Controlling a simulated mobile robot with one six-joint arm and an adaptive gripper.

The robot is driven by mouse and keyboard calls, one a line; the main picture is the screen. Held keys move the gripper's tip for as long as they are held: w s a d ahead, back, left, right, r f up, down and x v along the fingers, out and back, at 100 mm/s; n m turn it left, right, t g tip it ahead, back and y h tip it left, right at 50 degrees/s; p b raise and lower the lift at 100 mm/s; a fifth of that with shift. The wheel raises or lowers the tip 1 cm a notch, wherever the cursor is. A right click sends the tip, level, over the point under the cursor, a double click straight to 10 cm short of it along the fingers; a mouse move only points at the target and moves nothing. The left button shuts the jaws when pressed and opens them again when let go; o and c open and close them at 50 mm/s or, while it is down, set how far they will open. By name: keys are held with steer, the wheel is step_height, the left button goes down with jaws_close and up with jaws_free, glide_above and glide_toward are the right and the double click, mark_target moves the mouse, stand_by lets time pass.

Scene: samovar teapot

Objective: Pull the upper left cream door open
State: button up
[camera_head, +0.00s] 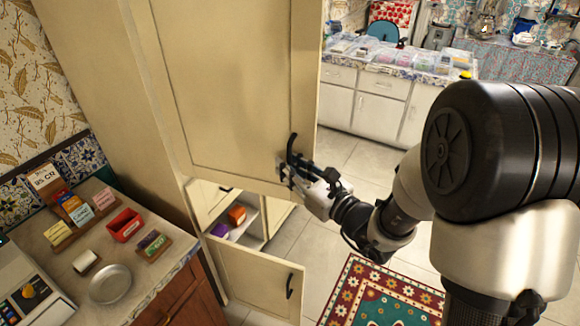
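The upper cream door (225,90) is a large panelled door filling the upper middle of the head view. Its curved black handle (291,146) sits near its lower right corner. My gripper (288,172) is at the lower part of this handle, close against the door face. The fingertips overlap the handle and are small in the view, so I cannot tell whether they are closed on it. The door stands in front of the upper cupboard's inside, which is hidden. How far it stands from its frame is unclear.
Below, a lower cream door (258,283) stands open, showing an orange box (237,214) and a purple item (219,230) inside. A counter (63,263) with a metal dish (110,284) and a red box (124,225) is at left. Floor with a patterned rug (385,295) lies right.

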steer(key=shift+o, duration=0.6)
steer(key=shift+a, duration=0.15)
steer(key=shift+s, duration=0.1)
steer(key=v, duration=0.7)
steer(key=shift+d, duration=0.25)
steer(key=shift+s, duration=0.1)
